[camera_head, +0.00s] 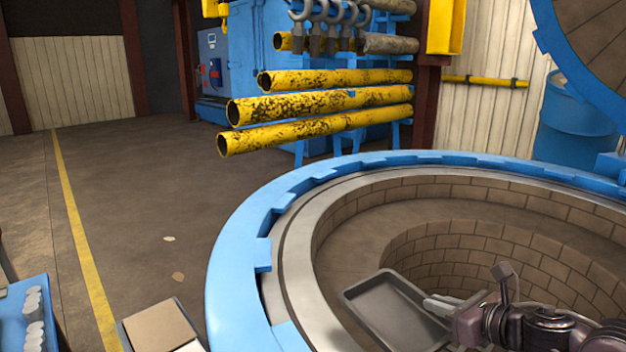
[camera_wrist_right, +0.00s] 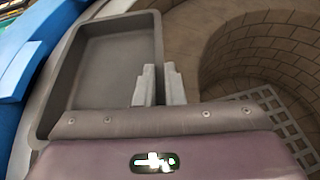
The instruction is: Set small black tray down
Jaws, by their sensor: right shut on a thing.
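The small black tray (camera_head: 388,308) is a shallow dark rectangular tray with a raised rim, and it looks empty. In the head view it is over the near side of the round brick-lined pit, close to the metal ring. My right gripper (camera_head: 440,306) is shut on the tray's right edge. In the right wrist view the two fingers (camera_wrist_right: 158,86) are close together at the edge of the tray (camera_wrist_right: 105,75). I cannot tell whether the tray rests on anything beneath. My left gripper is not in view.
The pit furnace (camera_head: 240,245) has a blue toothed rim and brick walls, with a grating (camera_wrist_right: 270,120) lower down. A box (camera_head: 160,328) and a blue tray (camera_head: 25,310) with white pieces lie at lower left. Floor on the left is open.

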